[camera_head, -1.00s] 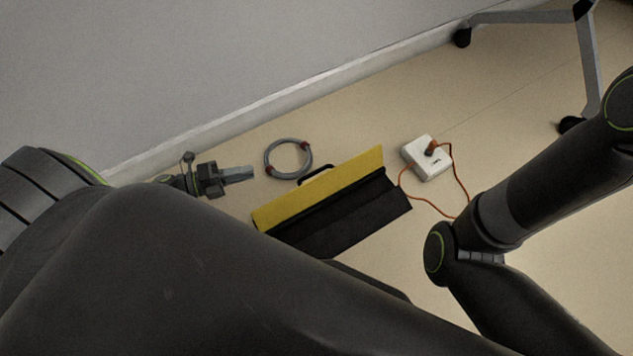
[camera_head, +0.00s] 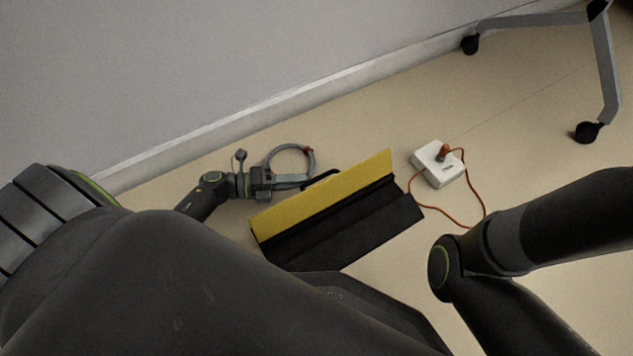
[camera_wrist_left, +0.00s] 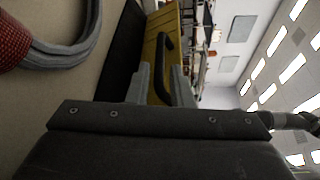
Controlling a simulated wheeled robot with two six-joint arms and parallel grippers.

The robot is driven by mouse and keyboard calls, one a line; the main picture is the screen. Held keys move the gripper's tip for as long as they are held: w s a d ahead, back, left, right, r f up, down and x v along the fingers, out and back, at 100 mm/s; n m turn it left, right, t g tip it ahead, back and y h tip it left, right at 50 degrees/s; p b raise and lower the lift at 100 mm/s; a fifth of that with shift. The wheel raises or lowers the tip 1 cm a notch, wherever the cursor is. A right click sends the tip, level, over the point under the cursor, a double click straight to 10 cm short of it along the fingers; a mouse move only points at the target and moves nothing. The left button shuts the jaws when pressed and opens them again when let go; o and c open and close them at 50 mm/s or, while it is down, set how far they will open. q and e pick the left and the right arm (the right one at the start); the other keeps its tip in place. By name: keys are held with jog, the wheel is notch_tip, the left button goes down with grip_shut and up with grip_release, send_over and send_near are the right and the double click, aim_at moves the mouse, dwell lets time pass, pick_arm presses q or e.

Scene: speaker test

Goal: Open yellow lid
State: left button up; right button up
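The yellow lid (camera_head: 325,198) lies slanted along the far side of a black case (camera_head: 360,225) on the floor. A black handle (camera_head: 322,179) sticks out from its far edge; the handle also shows in the left wrist view (camera_wrist_left: 163,62) against the yellow face. My left gripper (camera_head: 306,181) points right, beside the handle at the case's far side. In the left wrist view its fingers (camera_wrist_left: 161,88) are apart, with the handle's near end in line with the gap. I cannot tell whether they touch it. My right gripper is not in view.
A grey coiled cable (camera_head: 291,150) with red ties lies just behind my left gripper. A white box (camera_head: 438,165) with an orange cord (camera_head: 455,217) stands right of the case. A wheeled stand (camera_head: 606,65) is at the upper right. A wall runs behind.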

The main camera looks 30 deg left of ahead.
aim_at(316, 178)
pick_arm(q)
jog(key=b+x, duration=0.1)
jog(key=x, duration=0.4)
jog(key=shift+w+d+b, duration=0.15)
jog(key=shift+d+b, duration=0.1)
jog(key=shift+b, duration=0.05)
grip_shut()
